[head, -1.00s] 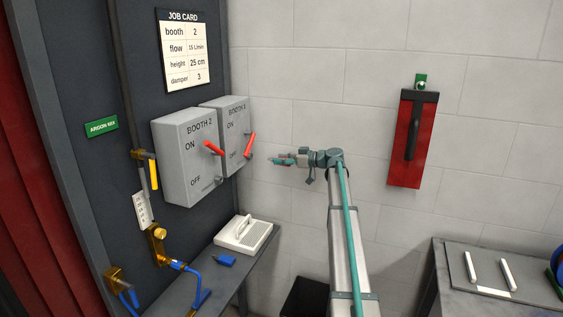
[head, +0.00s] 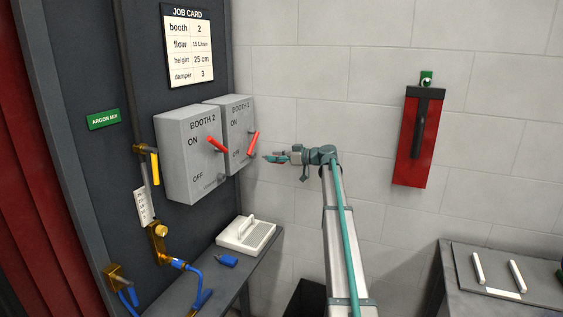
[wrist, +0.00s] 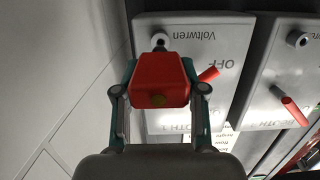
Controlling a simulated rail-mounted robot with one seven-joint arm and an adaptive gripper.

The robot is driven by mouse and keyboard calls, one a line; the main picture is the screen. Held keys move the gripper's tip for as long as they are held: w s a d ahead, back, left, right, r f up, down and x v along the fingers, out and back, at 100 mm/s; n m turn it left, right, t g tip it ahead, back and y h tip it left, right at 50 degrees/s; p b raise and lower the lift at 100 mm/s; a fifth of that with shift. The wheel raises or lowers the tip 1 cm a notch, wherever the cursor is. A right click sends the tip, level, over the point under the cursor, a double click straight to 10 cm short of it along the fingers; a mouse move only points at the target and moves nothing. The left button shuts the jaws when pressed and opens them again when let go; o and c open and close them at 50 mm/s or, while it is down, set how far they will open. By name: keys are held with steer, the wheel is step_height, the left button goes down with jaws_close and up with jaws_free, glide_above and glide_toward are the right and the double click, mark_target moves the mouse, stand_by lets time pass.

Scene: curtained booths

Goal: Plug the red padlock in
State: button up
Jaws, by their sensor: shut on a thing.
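My gripper (wrist: 160,98) is shut on the red padlock (wrist: 158,75), its two teal fingers on either side of the body. In the wrist view, which is upside down, the padlock's dark shackle end meets or overlaps the round lug (wrist: 160,38) on the grey Booth 1 switch box (wrist: 225,45). I cannot tell whether the shackle is in the lug's hole. In the head view my gripper (head: 270,158) is just right of the Booth 1 box (head: 236,118); the padlock is too small to make out there. The Booth 1 red lever (wrist: 208,74) is partly behind the padlock.
The Booth 2 box (head: 175,160) with its red lever (head: 217,145) and lug (head: 221,178) stands to the left. A shelf (head: 250,267) below holds a white device (head: 240,238) and a blue item (head: 227,261). A red board (head: 408,155) hangs on the right wall.

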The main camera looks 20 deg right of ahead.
steer(key=shift+x, duration=0.8)
steer(key=shift+r+b, duration=0.2)
steer(key=shift+b, duration=1.95)
stand_by(0.9)
steer(key=shift+r+b+x, duration=0.15)
steer(key=shift+b+x, duration=0.4)
steer(key=shift+x, duration=0.25)
steer(key=shift+r+b+x, duration=0.1)
steer(key=shift+b+x, duration=0.45)
steer(key=shift+x, duration=0.25)
steer(key=o, duration=1.3)
steer(key=shift+o, duration=0.2)
steer(key=shift+s+d, duration=0.1)
steer(key=v, duration=1.1)
steer(key=shift+s+d, duration=0.2)
steer(key=shift+s, duration=0.1)
steer(key=shift+m, duration=0.3)
